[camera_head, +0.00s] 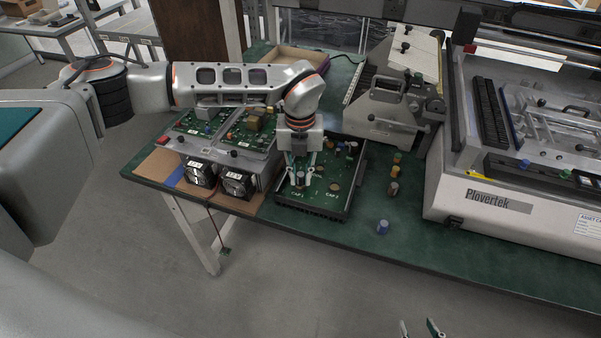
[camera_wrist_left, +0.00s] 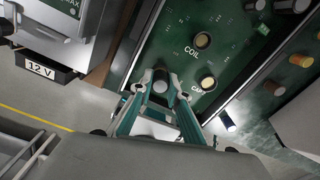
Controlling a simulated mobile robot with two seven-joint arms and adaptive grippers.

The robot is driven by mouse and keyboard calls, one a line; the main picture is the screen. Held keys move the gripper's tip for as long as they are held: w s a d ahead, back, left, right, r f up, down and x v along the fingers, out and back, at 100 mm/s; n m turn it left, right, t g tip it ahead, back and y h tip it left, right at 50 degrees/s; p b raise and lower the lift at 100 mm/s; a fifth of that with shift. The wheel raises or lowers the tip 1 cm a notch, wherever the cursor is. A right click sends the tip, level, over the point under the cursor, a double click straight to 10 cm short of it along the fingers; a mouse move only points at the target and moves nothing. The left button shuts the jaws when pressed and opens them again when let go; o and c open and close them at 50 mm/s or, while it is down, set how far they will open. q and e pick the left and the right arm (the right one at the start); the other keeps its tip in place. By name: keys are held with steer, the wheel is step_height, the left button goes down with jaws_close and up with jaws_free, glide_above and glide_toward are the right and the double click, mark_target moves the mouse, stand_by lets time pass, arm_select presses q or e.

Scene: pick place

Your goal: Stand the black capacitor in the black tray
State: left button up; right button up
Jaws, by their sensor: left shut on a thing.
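The black tray (camera_head: 312,208) stands near the front edge of the green bench and holds a green circuit board marked CAP 1 and CAP 2. My left gripper (camera_head: 301,182) points down over the tray's left part, shut on the black capacitor. In the left wrist view the black capacitor (camera_wrist_left: 160,79) shows as a dark cylinder between the fingertips of my left gripper (camera_wrist_left: 158,84). Its lower end is hidden, so I cannot tell if it touches the board. The COIL and CAP labels lie beside it. My right gripper (camera_head: 420,328) is open and empty at the bottom edge.
A unit with two fans (camera_head: 219,180) is close on the left. A large Plovertek machine (camera_head: 500,200) fills the right. A grey fixture (camera_head: 385,100) stands behind.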

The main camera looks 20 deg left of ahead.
stand_by(0.8)
arm_select(q)
steer(key=shift+f, duration=0.1)
stand_by(0.3)
steer(key=shift+f, duration=0.3)
stand_by(0.3)
steer(key=o, duration=0.9)
steer(key=shift+c, duration=0.3)
steer(key=c, duration=0.3)
